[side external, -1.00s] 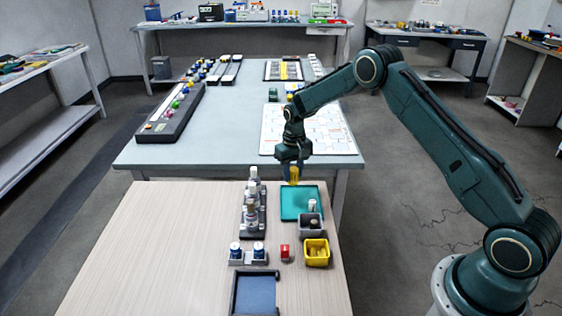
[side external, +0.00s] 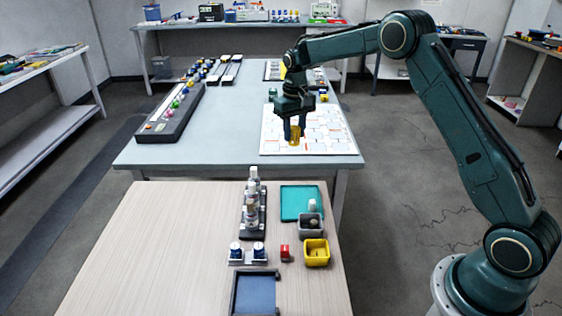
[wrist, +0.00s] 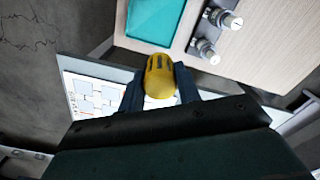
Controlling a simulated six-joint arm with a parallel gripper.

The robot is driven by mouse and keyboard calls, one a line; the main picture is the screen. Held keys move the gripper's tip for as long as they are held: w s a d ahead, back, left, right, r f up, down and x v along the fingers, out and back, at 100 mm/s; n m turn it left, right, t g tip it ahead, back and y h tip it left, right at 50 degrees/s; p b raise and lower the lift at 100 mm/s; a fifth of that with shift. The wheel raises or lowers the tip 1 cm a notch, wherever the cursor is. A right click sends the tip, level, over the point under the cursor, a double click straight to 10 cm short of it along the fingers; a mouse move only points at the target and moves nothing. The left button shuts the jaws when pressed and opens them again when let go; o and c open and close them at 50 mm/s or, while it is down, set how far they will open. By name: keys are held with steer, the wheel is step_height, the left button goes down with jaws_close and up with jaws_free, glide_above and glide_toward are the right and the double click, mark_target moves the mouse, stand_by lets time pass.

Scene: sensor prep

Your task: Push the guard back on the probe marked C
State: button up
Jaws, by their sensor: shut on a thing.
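My gripper (side external: 295,136) is shut on a yellow guard (side external: 294,140) with dark slots. It holds the guard upright in the air, up and away from the wooden table. In the wrist view the guard (wrist: 160,75) sits between my two fingers (wrist: 158,88). Several white and grey probes stand in a dark rack (side external: 261,222) on the wooden table; two probe ends (wrist: 228,20) show in the wrist view. No letter on any probe is readable, so I cannot tell which one is C.
A teal tray (side external: 291,203) lies empty right of the rack. The wooden table's left side is clear.

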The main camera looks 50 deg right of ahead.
steer(key=w+a, duration=0.1)
steer(key=w, duration=0.1)
glide_above(254, 168)
steer(key=shift+f, duration=2.65)
steer(key=shift+f, duration=0.15)
steer(key=shift+f, duration=1.1)
steer(key=shift+f, duration=2.35)
stand_by(1.1)
